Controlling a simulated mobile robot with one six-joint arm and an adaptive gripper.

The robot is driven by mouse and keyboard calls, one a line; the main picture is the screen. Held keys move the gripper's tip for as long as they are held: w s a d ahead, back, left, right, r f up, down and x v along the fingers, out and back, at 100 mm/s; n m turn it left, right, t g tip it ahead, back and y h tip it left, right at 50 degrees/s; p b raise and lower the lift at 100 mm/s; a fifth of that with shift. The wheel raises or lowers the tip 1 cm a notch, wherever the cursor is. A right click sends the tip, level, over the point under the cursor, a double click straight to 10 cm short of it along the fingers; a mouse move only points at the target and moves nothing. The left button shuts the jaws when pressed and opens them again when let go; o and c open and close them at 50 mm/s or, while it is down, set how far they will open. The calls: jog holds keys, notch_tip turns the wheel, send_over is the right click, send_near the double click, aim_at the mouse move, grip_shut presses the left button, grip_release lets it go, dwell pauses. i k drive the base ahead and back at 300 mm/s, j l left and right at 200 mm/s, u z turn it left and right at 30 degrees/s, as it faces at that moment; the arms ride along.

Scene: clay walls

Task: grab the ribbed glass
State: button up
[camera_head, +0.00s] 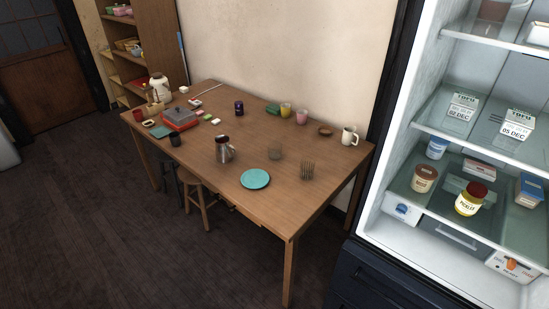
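A clear glass with vertical lines that look like ribs (307,171) stands upright on the wooden table (273,220), near its right end. A second clear glass (275,153) stands to its left and a little farther back. It looks smoother, but it is small and faint. A teal plate (255,179) lies to the left of and in front of the ribbed glass, apart from it. My gripper is not in view.
A metal jug (223,150) stands left of the plate. A white mug (349,136) and a brown bowl (325,130) are behind the ribbed glass. An open fridge (440,235) stands close to the table's right end. A stool (200,200) is at the front. Floor at left is clear.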

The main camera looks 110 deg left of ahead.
aim_at(307, 164)
jog(key=u, duration=3.65)
